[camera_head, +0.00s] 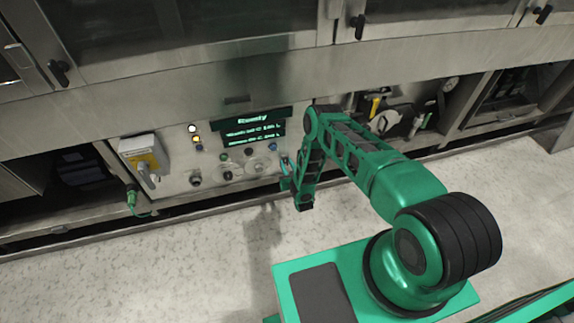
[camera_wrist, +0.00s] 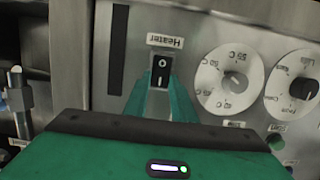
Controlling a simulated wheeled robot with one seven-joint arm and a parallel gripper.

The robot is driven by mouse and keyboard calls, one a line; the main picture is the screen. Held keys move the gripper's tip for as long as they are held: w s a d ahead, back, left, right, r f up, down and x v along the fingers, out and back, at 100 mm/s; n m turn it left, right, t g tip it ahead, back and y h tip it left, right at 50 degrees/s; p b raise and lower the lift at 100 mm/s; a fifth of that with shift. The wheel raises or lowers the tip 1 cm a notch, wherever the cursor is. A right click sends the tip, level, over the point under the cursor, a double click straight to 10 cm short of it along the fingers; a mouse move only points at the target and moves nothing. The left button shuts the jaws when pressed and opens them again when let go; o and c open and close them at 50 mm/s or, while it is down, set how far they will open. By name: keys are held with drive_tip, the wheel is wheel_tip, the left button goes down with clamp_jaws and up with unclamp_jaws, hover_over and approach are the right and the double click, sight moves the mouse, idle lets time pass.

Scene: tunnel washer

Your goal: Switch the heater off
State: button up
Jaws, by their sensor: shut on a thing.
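The heater switch (camera_wrist: 160,72) is a small black rocker with white "O" and "I" marks, set in the steel panel beside a "Heater" label (camera_wrist: 165,41) that reads upside down in the wrist view. The "O" is nearer the label, and the "I" is nearer my gripper. I cannot tell which side is pressed in. The green fingers of my gripper (camera_wrist: 158,94) stand on either side of the switch and are shut on it. In the head view, my gripper (camera_head: 287,168) is at the panel's right end and hides the switch.
In the head view, a display (camera_head: 250,129) reads "Ready" above several knobs and buttons. A grey and yellow box (camera_head: 144,157) juts from the panel's left. The floor in front is clear.

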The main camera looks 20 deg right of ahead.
drive_tip(key=shift+s+f+t, duration=0.1)
drive_tip(key=shift+f+t, duration=0.15)
drive_tip(key=shift+t, duration=0.5)
drive_tip(key=shift+s+f+t, duration=0.1)
drive_tip(key=shift+f+t, duration=0.15)
drive_tip(key=shift+t, duration=0.5)
drive_tip(key=o, duration=1.1)
drive_tip(key=shift+c, duration=0.2)
drive_tip(key=shift+s, duration=0.1)
drive_tip(key=s, duration=1)
drive_tip(key=shift+s+f, duration=0.3)
